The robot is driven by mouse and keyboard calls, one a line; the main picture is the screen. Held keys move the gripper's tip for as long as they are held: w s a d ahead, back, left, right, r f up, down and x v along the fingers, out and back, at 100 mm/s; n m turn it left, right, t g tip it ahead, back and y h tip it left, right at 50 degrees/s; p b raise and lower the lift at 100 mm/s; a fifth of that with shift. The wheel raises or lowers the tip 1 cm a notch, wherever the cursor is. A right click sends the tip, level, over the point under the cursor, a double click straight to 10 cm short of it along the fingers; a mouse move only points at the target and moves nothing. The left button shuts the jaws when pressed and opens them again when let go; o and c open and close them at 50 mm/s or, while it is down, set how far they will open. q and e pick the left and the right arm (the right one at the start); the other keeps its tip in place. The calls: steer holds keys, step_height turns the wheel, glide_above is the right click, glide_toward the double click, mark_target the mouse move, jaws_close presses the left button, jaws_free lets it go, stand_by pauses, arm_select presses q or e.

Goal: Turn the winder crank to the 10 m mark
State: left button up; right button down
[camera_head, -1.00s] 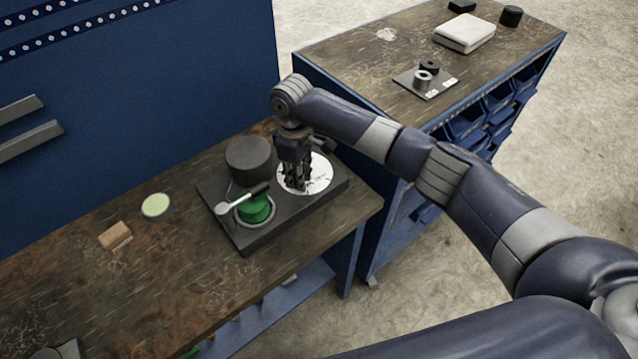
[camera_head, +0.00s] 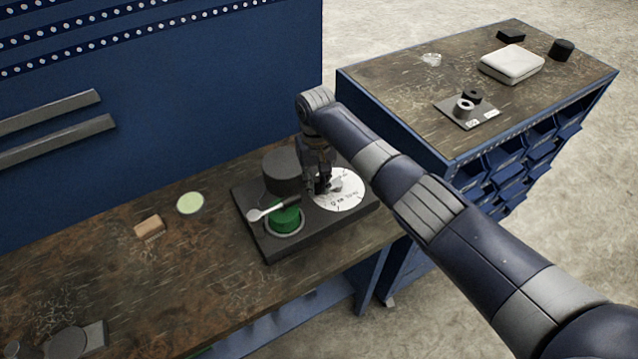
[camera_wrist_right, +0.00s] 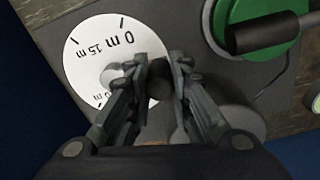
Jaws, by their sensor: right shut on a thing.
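The winder has a round white dial (camera_head: 345,200) on a dark base plate (camera_head: 290,247). The wrist view shows the dial (camera_wrist_right: 95,30) with upside-down marks "0 m" and "15 m"; another label by the fingers is partly hidden. A grey crank hub (camera_wrist_right: 113,76) sits at its middle. My right gripper (camera_head: 321,188) is over the dial's left part. In the wrist view the right gripper (camera_wrist_right: 160,82) is shut on a dark knob (camera_wrist_right: 158,88), apparently the crank's handle. The crank arm is mostly hidden by the fingers. My left gripper is not in view.
A green disc (camera_head: 190,203) and brown block (camera_head: 149,227) lie left. A second bench (camera_head: 400,95) stands right.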

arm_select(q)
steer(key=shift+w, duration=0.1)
arm_select(e)
steer(key=shift+w+a+r, duration=0.1)
steer(key=shift+w+r, duration=0.05)
steer(key=shift+w, duration=0.1)
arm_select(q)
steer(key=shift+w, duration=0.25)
arm_select(e)
steer(key=c, duration=1.4)
jaws_free()
